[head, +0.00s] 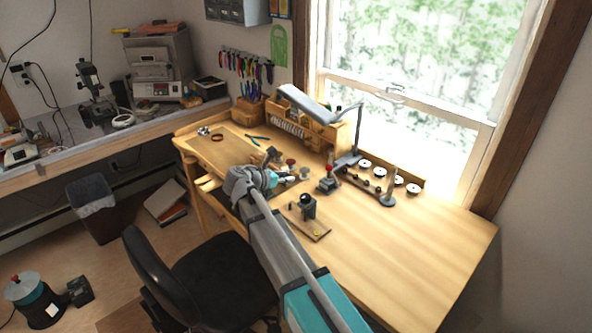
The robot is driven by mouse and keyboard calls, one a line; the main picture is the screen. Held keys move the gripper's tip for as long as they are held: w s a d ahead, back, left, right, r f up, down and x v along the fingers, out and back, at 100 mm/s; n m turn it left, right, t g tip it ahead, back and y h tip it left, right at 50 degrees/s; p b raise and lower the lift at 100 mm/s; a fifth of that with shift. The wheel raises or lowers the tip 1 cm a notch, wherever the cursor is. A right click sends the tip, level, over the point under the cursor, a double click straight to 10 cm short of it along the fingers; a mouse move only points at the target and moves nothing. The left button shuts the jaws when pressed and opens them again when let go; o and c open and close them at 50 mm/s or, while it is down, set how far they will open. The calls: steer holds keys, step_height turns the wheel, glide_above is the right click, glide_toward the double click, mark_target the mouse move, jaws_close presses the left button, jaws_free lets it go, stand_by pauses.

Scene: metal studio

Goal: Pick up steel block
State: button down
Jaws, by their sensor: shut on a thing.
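My gripper (272,180) is at the end of my arm, low over the left half of the wooden workbench (400,245). My own wrist covers most of it, and its fingertips are not clear. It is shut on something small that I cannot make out. I cannot pick out the steel block for certain; my wrist and arm hide part of the bench top there.
A dark tool on a small board (308,208) stands just right of my wrist. A lamp (318,108), a wooden organizer (310,125) and spools (380,171) line the window side. The right bench top is clear. A black chair (215,280) stands in front.

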steer(key=shift+s+a+r+p, duration=0.25)
steer(key=shift+s+a+r, duration=0.15)
steer(key=shift+s, duration=0.3)
steer(key=shift+s+a+r+p, duration=0.3)
steer(key=shift+s+a+r, duration=0.05)
steer(key=shift+s, duration=0.4)
steer(key=shift+s+a+r+p, duration=0.25)
steer(key=shift+s+a+r, duration=0.15)
steer(key=shift+s, duration=0.3)
